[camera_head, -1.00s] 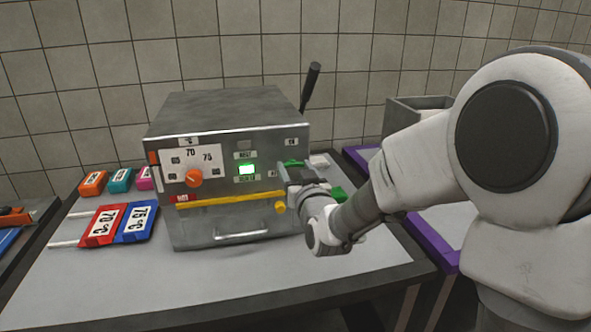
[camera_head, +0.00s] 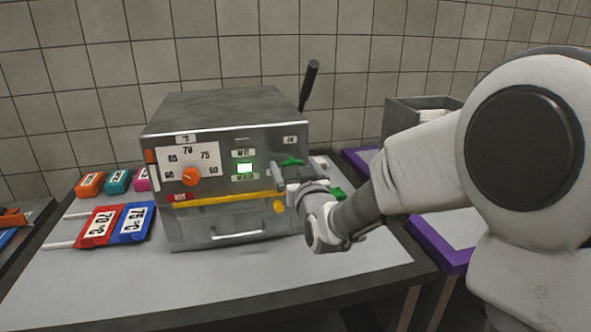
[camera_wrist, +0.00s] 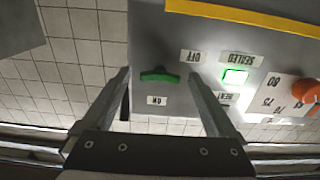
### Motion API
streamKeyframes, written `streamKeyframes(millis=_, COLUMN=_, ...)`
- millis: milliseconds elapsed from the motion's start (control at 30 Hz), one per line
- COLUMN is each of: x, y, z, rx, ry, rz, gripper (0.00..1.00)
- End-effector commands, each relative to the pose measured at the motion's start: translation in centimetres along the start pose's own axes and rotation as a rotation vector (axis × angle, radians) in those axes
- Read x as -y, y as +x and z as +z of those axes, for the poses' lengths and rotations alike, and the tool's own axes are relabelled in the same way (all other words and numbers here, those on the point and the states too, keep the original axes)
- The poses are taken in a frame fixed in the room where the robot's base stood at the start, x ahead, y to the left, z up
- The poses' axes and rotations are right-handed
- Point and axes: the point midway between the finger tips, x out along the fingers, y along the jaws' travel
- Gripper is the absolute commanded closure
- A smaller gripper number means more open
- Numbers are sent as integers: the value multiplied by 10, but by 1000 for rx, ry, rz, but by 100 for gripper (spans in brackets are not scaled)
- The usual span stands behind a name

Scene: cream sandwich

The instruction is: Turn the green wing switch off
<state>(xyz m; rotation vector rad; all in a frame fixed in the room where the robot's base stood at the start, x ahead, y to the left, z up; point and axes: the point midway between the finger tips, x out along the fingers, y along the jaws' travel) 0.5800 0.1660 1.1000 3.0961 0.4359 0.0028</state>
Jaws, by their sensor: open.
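The green wing switch (camera_head: 291,161) is on the right part of the metal machine's front. In the wrist view, which is upside down, the switch (camera_wrist: 159,76) lies with its wings crosswise. An ON label (camera_wrist: 157,100) is beside it, and an OFF label (camera_wrist: 193,57) is off to one side. My gripper (camera_head: 289,183) is just in front of and below the switch in the head view. In the wrist view its two fingers are spread and empty, with the switch seen between them. The fingers do not visibly touch it; their depth from the panel is unclear.
A lit indicator (camera_head: 245,168), an orange dial (camera_head: 190,176) and a yellow bar (camera_head: 228,198) are left of the switch. A black lever (camera_head: 309,85) rises behind the machine. Red (camera_head: 99,227) and blue (camera_head: 133,223) temperature paddles lie at the left. The table front is clear.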

Motion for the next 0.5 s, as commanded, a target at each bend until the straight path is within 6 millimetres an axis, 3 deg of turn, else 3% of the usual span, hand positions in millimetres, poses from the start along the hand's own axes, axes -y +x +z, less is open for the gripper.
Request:
streamKeyframes(millis=233, x=0, y=-20, z=-1, rx=-1, ry=-2, rz=0, gripper=7)
streamKeyframes(millis=500, x=0, y=-74, z=-1, rx=-1, ry=-2, rz=-1, gripper=7)
